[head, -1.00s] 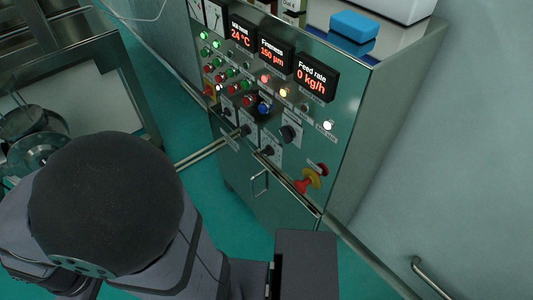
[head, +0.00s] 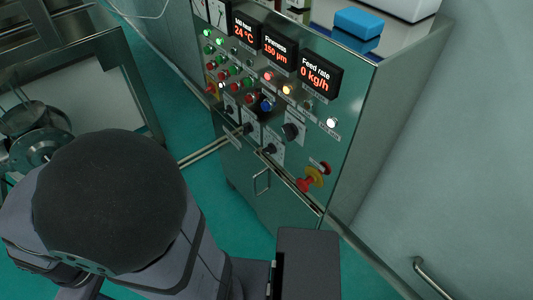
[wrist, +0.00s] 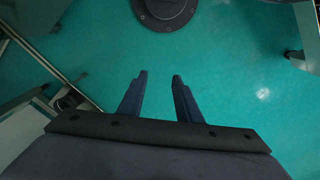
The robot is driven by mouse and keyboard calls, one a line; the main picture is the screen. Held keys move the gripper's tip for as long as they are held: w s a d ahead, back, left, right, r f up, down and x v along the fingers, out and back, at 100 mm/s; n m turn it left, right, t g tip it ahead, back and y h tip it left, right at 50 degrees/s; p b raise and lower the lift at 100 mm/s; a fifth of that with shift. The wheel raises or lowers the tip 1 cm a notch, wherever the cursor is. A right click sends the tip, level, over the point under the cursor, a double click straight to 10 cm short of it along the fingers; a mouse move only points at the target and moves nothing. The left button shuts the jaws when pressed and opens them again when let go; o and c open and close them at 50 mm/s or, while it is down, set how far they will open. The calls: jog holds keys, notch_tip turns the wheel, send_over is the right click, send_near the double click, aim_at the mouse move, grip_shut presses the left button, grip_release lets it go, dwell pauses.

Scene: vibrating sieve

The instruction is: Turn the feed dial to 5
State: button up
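The control panel (head: 345,115) stands upright in the head view, to the right of my arm. It carries several small black dials; the largest black knob (head: 290,131) sits right of the middle, and two smaller ones (head: 270,149) (head: 247,129) sit to its left. The labels are too small to read, so I cannot tell which is the feed dial or where it points. The feed rate display (head: 320,73) reads 0 kg/h. My gripper (wrist: 160,76) shows in the wrist view with its two fingers apart and empty, above the green floor, away from the panel.
A red emergency stop on a yellow collar (head: 314,177) sticks out low on the panel. Lit buttons (head: 225,65) fill its left side. A metal handle (head: 261,182) and rail lie below. A blue block (head: 358,23) rests on top. A framed metal structure (head: 125,75) stands left.

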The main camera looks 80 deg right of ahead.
jog(key=s+d+f+m+g+y+b, duration=0.1)
jog(key=s+d+f+m+b, duration=0.3)
jog(key=f, duration=0.5)
jog(key=s+d+f+m+g+y+b, duration=0.1)
jog(key=d+f+m+y+b, duration=0.15)
jog(key=f+b, duration=0.45)
jog(key=s+d+f+m+y+b, duration=0.1)
jog(key=s+d+f+m+b, duration=0.25)
jog(key=f, duration=0.65)
jog(key=w+d+f+m+t+h+b, duration=0.25)
jog(key=d+f+m, duration=0.3)
jog(key=d, duration=0.35)
jog(key=w+d+f+m+t+h+b, duration=0.1)
jog(key=w+d+f+m+h, duration=0.2)
jog(key=d+f+m, duration=0.35)
jog(key=s+d+r+m+g+h, duration=0.2)
jog(key=s+d+r+m+h, duration=0.15)
jog(key=d, duration=0.55)
jog(key=s+d+r+m+g+h, duration=0.2)
jog(key=s+d+r+h, duration=0.15)
jog(key=d, duration=0.55)
jog(key=s+d+r+m+g+h, duration=0.1)
jog(key=s+r+m+g+h, duration=0.1)
jog(key=s+r+m+g, duration=0.3)
jog(key=s+d+r+m+g+h, duration=0.1)
jog(key=s+r+m+g, duration=0.4)
jog(key=r, duration=0.7)
jog(key=shift+s+r+h, duration=0.35)
jog(key=shift+s+h, duration=0.05)
jog(key=shift+h, duration=0.5)
